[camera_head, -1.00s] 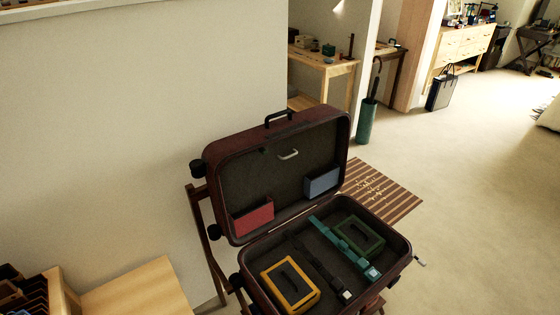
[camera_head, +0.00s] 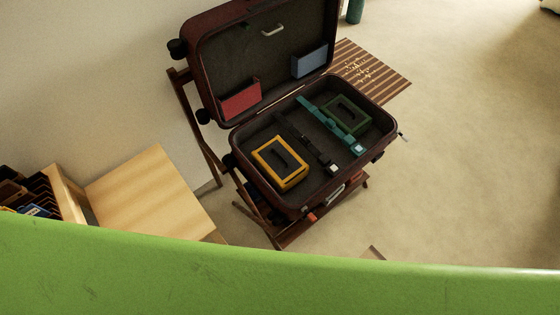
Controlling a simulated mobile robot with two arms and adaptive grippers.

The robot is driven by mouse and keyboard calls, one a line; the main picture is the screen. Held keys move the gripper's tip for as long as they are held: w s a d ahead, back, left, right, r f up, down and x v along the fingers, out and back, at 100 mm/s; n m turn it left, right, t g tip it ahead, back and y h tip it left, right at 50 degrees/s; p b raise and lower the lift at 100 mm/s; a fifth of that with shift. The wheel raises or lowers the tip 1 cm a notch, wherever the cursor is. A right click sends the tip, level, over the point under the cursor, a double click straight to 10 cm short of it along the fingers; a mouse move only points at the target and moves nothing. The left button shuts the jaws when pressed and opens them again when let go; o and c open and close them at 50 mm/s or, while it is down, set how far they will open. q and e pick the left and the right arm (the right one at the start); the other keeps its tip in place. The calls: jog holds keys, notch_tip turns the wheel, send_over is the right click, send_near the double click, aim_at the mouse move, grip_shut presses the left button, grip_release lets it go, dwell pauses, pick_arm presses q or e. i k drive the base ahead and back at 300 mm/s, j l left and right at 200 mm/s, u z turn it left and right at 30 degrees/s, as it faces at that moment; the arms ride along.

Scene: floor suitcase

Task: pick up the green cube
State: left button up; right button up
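I cannot clearly make out a green cube. A dark green box-shaped case (camera_head: 346,113) lies in the right part of the open suitcase (camera_head: 262,188), beside a teal strap (camera_head: 328,122). The suitcase rests on a wooden folding stand, with its lid raised toward the back. A bright green curved surface crosses the bottom of the view, very near the camera, and I cannot tell what it belongs to. Neither of my grippers is in view.
A yellow-framed case (camera_head: 279,162) and a dark strap (camera_head: 306,146) lie in the suitcase. A red pocket (camera_head: 240,100) and a blue pocket (camera_head: 309,62) are on its lid. A wooden table (camera_head: 150,193) stands at left. A striped mat (camera_head: 372,72) lies behind. The right floor is clear.

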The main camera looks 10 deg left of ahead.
aim_at(349, 118)
jog(key=l+u, duration=0.2)
jog(key=u, duration=0.25)
jog(key=i+l+u, duration=0.1)
jog(key=u, duration=0.35)
jog(key=l+u, duration=0.55)
jog(key=l, duration=0.35)
jog(key=k+l+u, duration=0.1)
jog(key=l, duration=0.3)
jog(key=k+l+u, duration=0.15)
jog(key=l, duration=0.3)
jog(key=l+u, duration=0.1)
jog(key=l, duration=0.3)
jog(key=k+l+u, duration=0.1)
jog(key=l, duration=0.3)
jog(key=k+l+u, duration=0.1)
jog(key=l, duration=0.3)
jog(key=k, duration=0.05)
